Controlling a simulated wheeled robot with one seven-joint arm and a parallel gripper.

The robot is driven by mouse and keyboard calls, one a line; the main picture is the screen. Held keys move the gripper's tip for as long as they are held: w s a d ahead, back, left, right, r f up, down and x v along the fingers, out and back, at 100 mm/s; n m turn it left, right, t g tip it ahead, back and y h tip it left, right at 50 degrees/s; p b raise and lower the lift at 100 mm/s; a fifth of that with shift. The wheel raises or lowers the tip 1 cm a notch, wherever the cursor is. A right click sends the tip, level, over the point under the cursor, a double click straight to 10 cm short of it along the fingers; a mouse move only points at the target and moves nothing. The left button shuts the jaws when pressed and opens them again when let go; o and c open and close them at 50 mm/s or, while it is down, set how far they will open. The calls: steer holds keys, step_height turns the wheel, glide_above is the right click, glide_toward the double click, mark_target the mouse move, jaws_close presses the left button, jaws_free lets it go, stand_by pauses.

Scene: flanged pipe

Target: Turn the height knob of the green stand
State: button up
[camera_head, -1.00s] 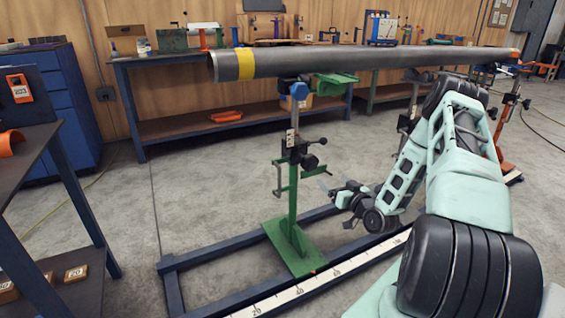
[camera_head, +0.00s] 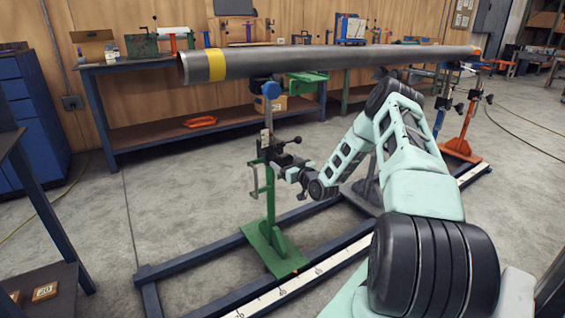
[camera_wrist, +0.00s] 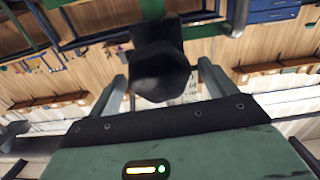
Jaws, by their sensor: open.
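The green stand (camera_head: 270,205) stands upright on its green base (camera_head: 275,250), under the near end of the grey pipe (camera_head: 340,61). Its dark clamp block with black handles (camera_head: 285,160) sits partway up the post. My gripper (camera_head: 286,172) is right beside this block, on its right side, small and partly merged with it in the head view. In the wrist view, a black faceted knob (camera_wrist: 160,68) lies between the two fingers of my gripper (camera_wrist: 164,78). The fingers are open, one on each side of the knob; I cannot tell whether either touches it.
A blue floor frame (camera_head: 200,262) with a white ruler strip (camera_head: 290,287) runs under the stand. An orange stand (camera_head: 468,125) bears the far pipe end. A workbench (camera_head: 150,66) lines the back wall. Open concrete floor lies left of the stand.

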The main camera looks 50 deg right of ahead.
mark_target(283, 159)
steer(key=shift+x, duration=1.55)
steer(key=c, duration=1)
steer(key=shift+m, duration=0.4)
steer(key=m, duration=0.5)
steer(key=shift+d+m, duration=0.1)
steer(key=shift+m, duration=0.3)
steer(key=shift+f, duration=0.1)
